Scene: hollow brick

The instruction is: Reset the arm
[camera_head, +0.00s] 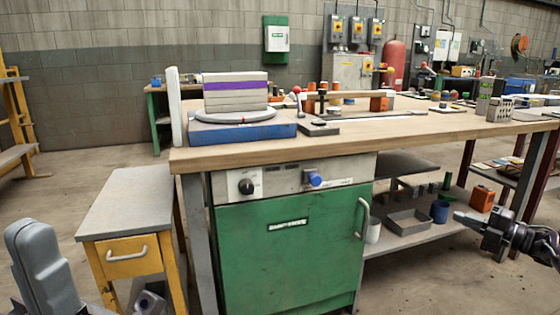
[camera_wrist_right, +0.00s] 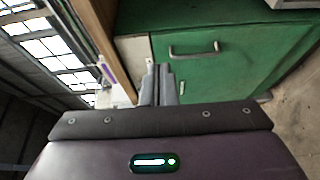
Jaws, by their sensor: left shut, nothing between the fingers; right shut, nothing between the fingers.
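My right gripper (camera_head: 464,217) is at the right of the head view, in front of the bench's lower shelf. In the right wrist view its two grey fingers (camera_wrist_right: 160,82) are together with nothing between them, in front of a green cabinet. My left gripper (camera_head: 150,301) is only partly in view at the bottom edge of the head view, low beside the yellow-framed side table. It is shut and holds nothing visible. My grey left arm link (camera_head: 45,265) stands at the lower left corner.
The wooden workbench (camera_head: 400,131) carries a grey block stack with a purple band (camera_head: 235,92) on a blue base (camera_head: 240,131), and a grey holed block (camera_head: 495,109). Below are a green cabinet (camera_head: 290,255) and a shelf with a tray (camera_head: 408,222). A side table (camera_head: 125,200) stands left.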

